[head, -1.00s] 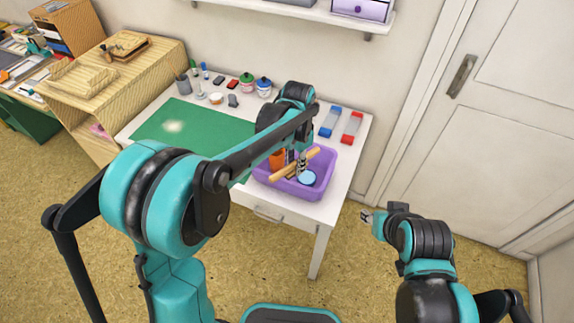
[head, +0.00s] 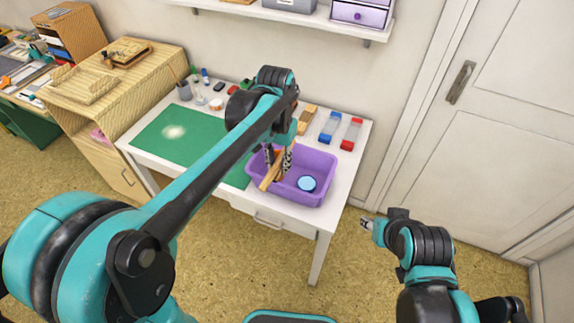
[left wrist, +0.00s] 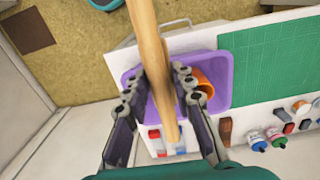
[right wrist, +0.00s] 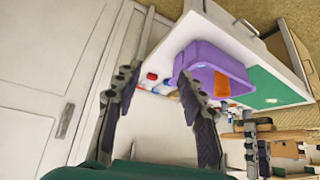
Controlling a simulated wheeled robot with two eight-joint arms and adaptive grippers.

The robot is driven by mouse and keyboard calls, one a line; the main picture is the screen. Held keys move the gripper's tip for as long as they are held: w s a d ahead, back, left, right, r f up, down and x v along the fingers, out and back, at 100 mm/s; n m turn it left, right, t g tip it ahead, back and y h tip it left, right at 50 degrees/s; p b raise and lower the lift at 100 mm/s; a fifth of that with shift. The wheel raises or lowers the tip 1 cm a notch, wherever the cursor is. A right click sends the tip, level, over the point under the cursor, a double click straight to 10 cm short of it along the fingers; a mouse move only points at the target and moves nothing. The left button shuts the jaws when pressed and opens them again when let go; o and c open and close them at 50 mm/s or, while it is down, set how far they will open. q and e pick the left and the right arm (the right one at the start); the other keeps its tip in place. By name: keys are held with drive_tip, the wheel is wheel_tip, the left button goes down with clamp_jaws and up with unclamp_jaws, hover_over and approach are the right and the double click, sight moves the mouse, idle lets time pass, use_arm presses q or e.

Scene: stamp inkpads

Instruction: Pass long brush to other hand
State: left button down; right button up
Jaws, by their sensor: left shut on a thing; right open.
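The long brush (head: 270,176) shows as a tan wooden handle above the left part of the purple bin. My left gripper (head: 278,163) is shut on it. In the left wrist view, the handle (left wrist: 149,40) runs lengthwise between the fingers (left wrist: 158,86), one on each side. I cannot make out its bristles. My right gripper (head: 366,222) is open and empty, well right of the table and apart from the brush. Its spread fingers (right wrist: 157,84) show in the right wrist view.
The purple bin (head: 325,162) holds a round blue-topped item (head: 306,183) and an orange cup (right wrist: 221,84). A blue-ended case (head: 330,127) and a red-ended case (head: 351,133) lie behind it. A green mat (head: 190,145) covers the table's left. Floor right of the table is clear.

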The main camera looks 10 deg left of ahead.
use_arm(q)
drive_tip(key=shift+s+a+r, duration=0.1)
drive_tip(key=shift+s+r, duration=0.05)
drive_tip(key=shift+r, duration=0.1)
use_arm(e)
drive_tip(key=m+t+h, duration=0.1)
drive_tip(key=m+h, duration=0.2)
drive_tip(key=m, duration=0.1)
approach(265, 182)
wheel_tip(265, 182, down, 3)
drive_tip(key=w, duration=0.2)
drive_tip(key=x, duration=0.7)
drive_tip(key=shift+w+d+r, duration=0.2)
drive_tip(key=shift+d, duration=0.2)
